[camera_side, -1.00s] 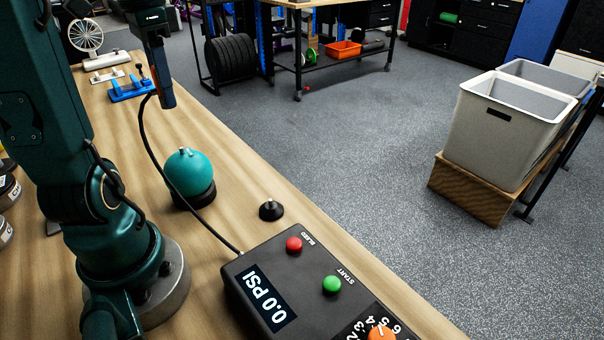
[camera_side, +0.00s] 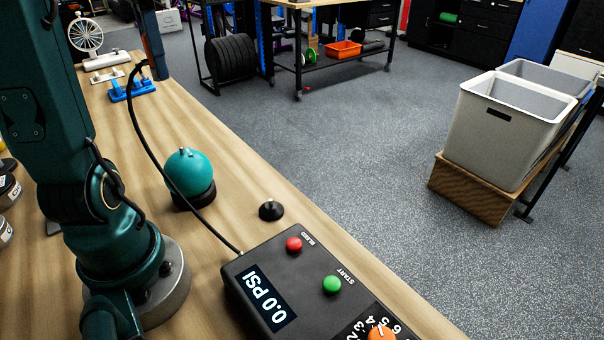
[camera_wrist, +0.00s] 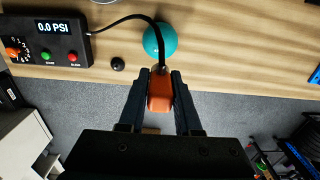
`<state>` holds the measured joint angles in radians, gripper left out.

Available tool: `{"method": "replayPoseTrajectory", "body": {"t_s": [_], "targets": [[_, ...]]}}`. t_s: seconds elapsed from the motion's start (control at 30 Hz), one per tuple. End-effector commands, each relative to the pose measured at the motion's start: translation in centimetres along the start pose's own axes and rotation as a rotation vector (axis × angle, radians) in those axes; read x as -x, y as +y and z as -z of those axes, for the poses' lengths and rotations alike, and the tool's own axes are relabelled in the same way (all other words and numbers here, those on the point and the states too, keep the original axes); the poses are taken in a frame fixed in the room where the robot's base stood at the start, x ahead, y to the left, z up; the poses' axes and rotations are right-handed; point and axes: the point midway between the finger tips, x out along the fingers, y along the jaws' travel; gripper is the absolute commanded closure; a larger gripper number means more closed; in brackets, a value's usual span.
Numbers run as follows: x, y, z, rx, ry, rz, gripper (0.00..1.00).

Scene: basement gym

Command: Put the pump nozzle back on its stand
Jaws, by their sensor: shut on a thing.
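My gripper (camera_wrist: 161,76) is shut on the orange pump nozzle (camera_wrist: 160,98) in the wrist view. A black hose runs from the nozzle to the pump box. In the side view my gripper (camera_side: 154,66) is high above the bench near its far end, and the nozzle is mostly hidden there. A small black round stand (camera_side: 270,210) with a short peg is on the bench beside the pump box; it also shows in the wrist view (camera_wrist: 118,64). The nozzle is well apart from this stand.
A teal ball (camera_side: 189,172) sits on a black ring close to the stand. The black pump box (camera_side: 300,285) reads 0.0 PSI and has red and green buttons. A blue fixture (camera_side: 132,89) is farther along. The bench's right edge runs close by the stand.

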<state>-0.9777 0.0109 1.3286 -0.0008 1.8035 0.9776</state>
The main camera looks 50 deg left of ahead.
Motion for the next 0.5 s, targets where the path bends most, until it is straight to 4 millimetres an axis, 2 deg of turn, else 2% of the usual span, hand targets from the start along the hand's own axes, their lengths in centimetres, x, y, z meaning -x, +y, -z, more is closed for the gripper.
{"method": "replayPoseTrajectory", "body": {"t_s": [0.33,0.5], "targets": [[0.09,-0.02,0.02,0.002,0.000,0.000,1.00],[-0.14,-0.89,0.60,0.025,-0.001,-0.001,1.00]]}}
